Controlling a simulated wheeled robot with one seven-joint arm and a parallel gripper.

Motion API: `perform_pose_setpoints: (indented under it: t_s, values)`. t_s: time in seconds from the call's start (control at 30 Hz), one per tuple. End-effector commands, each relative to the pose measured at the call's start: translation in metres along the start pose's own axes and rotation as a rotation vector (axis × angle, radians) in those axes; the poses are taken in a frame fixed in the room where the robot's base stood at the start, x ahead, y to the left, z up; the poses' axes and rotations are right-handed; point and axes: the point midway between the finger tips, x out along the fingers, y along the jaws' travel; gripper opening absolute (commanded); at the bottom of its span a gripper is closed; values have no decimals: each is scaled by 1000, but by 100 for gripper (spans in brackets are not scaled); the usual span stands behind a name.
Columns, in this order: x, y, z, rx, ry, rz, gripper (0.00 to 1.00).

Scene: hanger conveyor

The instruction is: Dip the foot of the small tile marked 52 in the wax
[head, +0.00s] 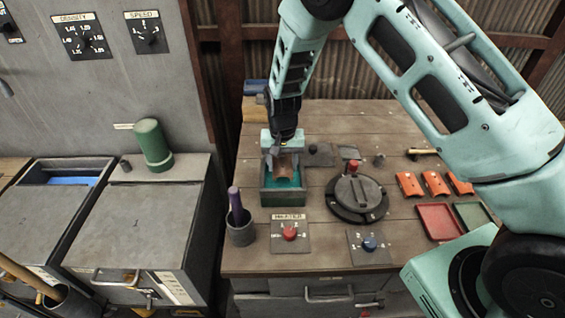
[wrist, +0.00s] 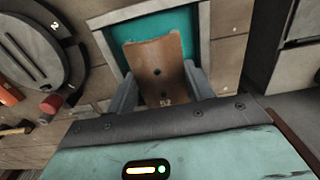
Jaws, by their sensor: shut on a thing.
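The wax is the teal surface in a grey-rimmed square tank (wrist: 203,30). In the head view the tile (head: 285,170) is at the tank (head: 285,203), below my gripper (head: 283,155). Its far end overlaps the teal wax in both views. I cannot tell whether the foot touches the wax.
A round dark lidded pot (head: 357,195) stands right of the tank. Orange tiles (head: 410,184), a red tray (head: 437,222) and a green tray (head: 472,214) lie further right. A cup with a purple-handled tool (head: 240,232) stands front left. A red knob (head: 290,234) and blue knob (head: 370,243) are in front.

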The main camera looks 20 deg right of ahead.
Motion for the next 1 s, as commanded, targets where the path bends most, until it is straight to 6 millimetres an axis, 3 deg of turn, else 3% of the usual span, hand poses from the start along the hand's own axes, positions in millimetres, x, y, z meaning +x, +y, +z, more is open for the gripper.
perform_pose_setpoints:
  t_s: [0.47,1.0]
  values:
    - [-2,0,0,0,1,0,28]
    - [-33,0,0,0,1,0,28]
